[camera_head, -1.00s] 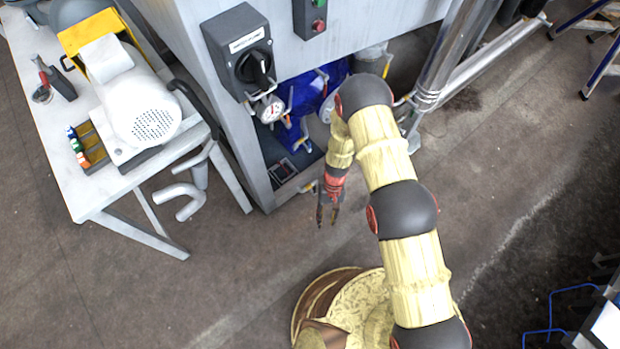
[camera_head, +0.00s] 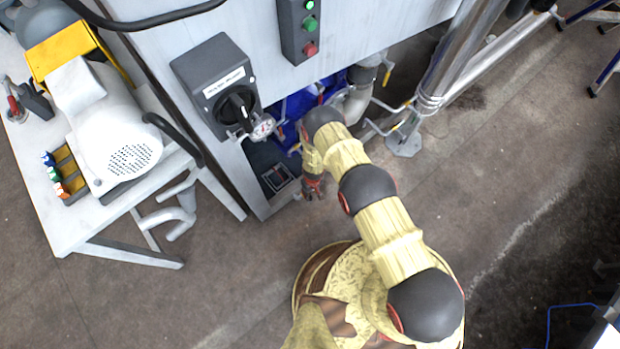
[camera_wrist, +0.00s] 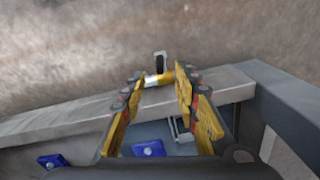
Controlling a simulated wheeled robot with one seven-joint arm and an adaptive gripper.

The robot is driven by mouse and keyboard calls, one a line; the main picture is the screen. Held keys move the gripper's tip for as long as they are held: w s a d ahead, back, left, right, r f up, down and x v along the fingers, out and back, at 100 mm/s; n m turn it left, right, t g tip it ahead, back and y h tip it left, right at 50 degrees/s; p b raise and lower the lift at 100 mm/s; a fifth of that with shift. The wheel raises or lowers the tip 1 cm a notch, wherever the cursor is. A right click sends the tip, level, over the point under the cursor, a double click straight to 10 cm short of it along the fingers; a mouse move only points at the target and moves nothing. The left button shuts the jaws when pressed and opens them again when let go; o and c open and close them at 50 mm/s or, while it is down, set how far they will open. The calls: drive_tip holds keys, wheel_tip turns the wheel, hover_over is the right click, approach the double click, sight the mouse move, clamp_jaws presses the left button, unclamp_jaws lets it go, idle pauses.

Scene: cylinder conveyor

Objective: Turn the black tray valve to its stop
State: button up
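A small valve with a black handle (camera_wrist: 160,60) and a yellow-and-silver body (camera_wrist: 157,79) sticks out past the grey tray edge (camera_wrist: 75,116) in the wrist view. I take it to be the black tray valve; I cannot make it out clearly in the head view. My gripper (camera_wrist: 159,73) is open, with one finger left and one right of the valve in the picture. I cannot tell whether either finger touches it. In the head view my gripper (camera_head: 313,187) is low in front of the machine's lower opening, partly hidden by my arm.
A grey machine cabinet (camera_head: 290,75) carries a black rotary switch (camera_head: 238,105), a gauge (camera_head: 262,127) and a push-button box (camera_head: 302,28). Blue items (camera_wrist: 148,149) lie inside the tray. A white table (camera_head: 95,215) with a motor stands left. Floor is clear at lower left.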

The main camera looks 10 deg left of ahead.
sight(311, 197)
wheel_tip(311, 197, down, 8)
drive_tip(key=b, duration=0.5)
drive_tip(key=shift+s+r, duration=0.1)
drive_tip(key=shift+r, duration=0.1)
drive_tip(key=shift+c, duration=1.3)
clamp_jaws()
